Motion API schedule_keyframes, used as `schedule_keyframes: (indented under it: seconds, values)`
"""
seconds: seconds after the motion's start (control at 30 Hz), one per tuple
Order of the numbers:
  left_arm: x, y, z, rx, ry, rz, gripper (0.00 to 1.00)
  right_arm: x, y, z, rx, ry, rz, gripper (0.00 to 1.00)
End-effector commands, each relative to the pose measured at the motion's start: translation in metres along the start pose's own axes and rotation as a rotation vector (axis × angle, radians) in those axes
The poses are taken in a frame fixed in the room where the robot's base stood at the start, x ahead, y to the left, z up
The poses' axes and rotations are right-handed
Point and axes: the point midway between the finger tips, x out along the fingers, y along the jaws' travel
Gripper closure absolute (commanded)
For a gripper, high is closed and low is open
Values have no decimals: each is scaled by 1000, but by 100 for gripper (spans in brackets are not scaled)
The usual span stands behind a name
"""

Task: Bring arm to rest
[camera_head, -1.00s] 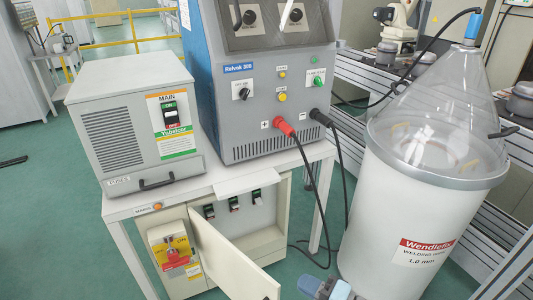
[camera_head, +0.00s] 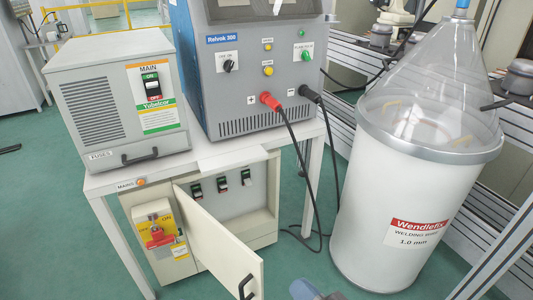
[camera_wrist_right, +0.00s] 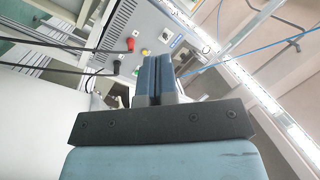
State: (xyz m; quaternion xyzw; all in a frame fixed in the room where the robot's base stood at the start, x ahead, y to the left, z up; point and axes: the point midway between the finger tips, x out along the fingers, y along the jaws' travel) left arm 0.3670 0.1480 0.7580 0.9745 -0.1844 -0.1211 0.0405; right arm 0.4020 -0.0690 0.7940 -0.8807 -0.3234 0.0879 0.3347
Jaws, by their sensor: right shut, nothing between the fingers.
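My right gripper (camera_wrist_right: 156,75) shows in the right wrist view with its two blue fingers together and nothing between them. It points towards the grey welding machine, whose red plug (camera_wrist_right: 131,43) and buttons show beyond the fingers, apart from them. In the head view only a small blue-grey part of my right arm or gripper (camera_head: 308,290) shows at the bottom edge, in front of the cabinet's open door; the rest is cut off. My left gripper is in neither view.
The welding machine (camera_head: 262,85) and fuse box (camera_head: 115,100) stand on a white table (camera_head: 215,152). Below, the cabinet door (camera_head: 222,240) stands open towards me. A white wire drum (camera_head: 400,200) with a clear cone stands at right. Green floor shows at left.

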Motion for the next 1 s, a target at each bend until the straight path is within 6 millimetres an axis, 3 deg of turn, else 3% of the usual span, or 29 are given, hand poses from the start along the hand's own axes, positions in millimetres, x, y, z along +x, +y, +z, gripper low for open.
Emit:
schedule_keyframes:
  seconds: [0.33,0.4,0.67,1.0]
  values:
    - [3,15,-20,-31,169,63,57,-72,32,-10,-535,2,299,100]
    - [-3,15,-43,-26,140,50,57,-68,18,-30,-543,-19,308,100]
    - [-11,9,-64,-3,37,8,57,-72,9,-51,-550,-109,371,100]
    - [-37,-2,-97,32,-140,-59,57,-91,-9,-86,-554,-268,482,100]
